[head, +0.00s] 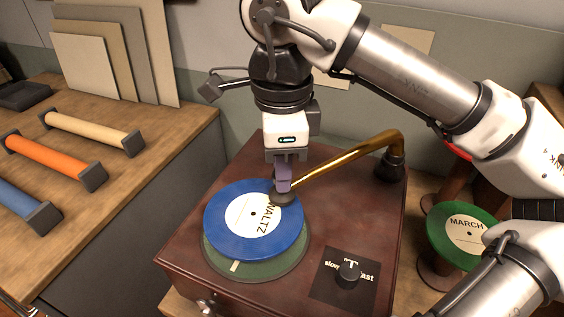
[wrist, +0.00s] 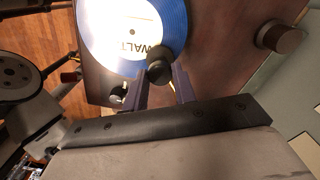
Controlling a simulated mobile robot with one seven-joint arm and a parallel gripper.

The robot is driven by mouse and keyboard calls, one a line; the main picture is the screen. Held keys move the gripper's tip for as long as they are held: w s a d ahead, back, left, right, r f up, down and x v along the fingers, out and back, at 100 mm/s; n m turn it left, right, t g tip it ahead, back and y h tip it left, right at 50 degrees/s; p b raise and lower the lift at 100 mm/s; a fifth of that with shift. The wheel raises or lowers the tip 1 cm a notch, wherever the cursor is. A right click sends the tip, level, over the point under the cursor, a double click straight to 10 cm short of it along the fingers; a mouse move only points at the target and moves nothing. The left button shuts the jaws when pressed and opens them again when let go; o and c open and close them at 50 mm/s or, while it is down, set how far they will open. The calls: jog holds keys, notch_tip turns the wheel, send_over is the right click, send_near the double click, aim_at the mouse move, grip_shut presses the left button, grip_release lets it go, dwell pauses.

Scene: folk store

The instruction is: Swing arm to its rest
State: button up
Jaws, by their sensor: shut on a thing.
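The brass swing arm (head: 335,167) runs from its dark pivot post (head: 388,168) at the back right of the wooden record player (head: 345,215) to a dark round head over the right edge of the blue "WALTZ" record (head: 222,222). My gripper (head: 283,190) points down and is shut on the head end of the swing arm. In the wrist view the dark round head (wrist: 159,65) sits between my fingertips, with the blue record (wrist: 170,18) behind it. The arm's rest cannot be made out.
A speed knob (head: 348,271) marked slow and fast sits at the player's front right. Colored bars with dark ends, including an orange one (head: 50,158), lie on the left counter (head: 165,125).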

grip_shut()
jog(key=shift+w, duration=0.1)
jog(key=shift+w+a+m, duration=0.3)
jog(key=shift+w, duration=0.2)
jog(key=w+m, duration=0.3)
jog(key=w, duration=0.2)
jog(key=w+m, duration=0.2)
jog(key=w, duration=0.4)
jog(key=w+m, duration=0.3)
jog(key=w, duration=0.3)
jog(key=shift+a+r+m+p, duration=0.1)
jog(key=shift+a+m+p, duration=0.05)
jog(key=shift+m+p, duration=0.2)
jog(key=shift+w+d+m, duration=0.25)
jog(key=shift+w, duration=0.25)
jog(key=shift+w+d+m, duration=0.2)
jog(key=shift+w, duration=0.3)
